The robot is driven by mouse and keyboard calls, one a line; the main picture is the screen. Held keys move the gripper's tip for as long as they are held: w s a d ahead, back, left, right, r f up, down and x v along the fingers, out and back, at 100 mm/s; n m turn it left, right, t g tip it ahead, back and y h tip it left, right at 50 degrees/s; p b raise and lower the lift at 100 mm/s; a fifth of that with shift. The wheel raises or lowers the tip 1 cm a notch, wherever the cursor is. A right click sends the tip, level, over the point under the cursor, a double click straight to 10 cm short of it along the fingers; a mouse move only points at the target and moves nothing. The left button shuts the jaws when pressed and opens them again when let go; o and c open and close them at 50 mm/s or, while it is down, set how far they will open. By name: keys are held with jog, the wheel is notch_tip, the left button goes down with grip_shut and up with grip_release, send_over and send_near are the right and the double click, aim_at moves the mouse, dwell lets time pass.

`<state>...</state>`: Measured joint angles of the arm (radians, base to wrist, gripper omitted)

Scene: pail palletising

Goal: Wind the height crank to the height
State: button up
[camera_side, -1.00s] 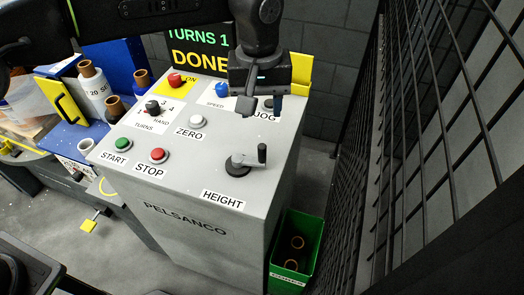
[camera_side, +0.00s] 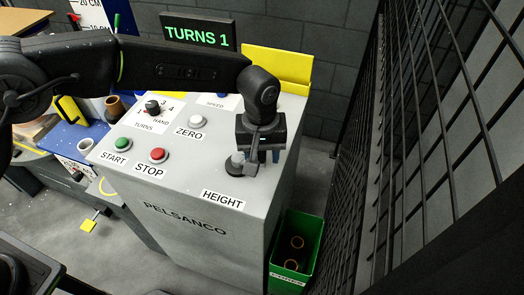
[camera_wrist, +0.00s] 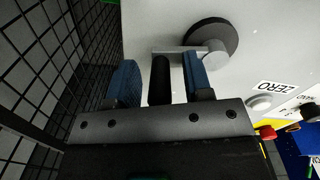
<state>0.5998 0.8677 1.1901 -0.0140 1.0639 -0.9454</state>
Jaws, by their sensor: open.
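The height crank (camera_side: 236,168) is on the grey console top above the HEIGHT label (camera_side: 223,199). In the wrist view its dark round base and grey hub (camera_wrist: 214,50) show, with a flat arm leading to a black upright handle (camera_wrist: 160,80). My gripper (camera_side: 262,154) is over the crank, pointing down, and hides most of the handle in the side view. In the wrist view my gripper (camera_wrist: 160,78) is open, its two blue-padded fingers on either side of the handle. A gap shows on both sides of the handle.
The ZERO button (camera_side: 197,121), STOP button (camera_side: 158,155) and START button (camera_side: 122,145) are left of the crank. The display (camera_side: 198,33) reads TURNS 1. A green bin (camera_side: 309,236) stands on the floor to the right. A black mesh fence (camera_side: 440,120) runs along the right.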

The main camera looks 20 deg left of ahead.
grip_shut()
dwell(0.4)
jog(key=shift+s+m, duration=0.15)
jog(key=shift+m, duration=0.15)
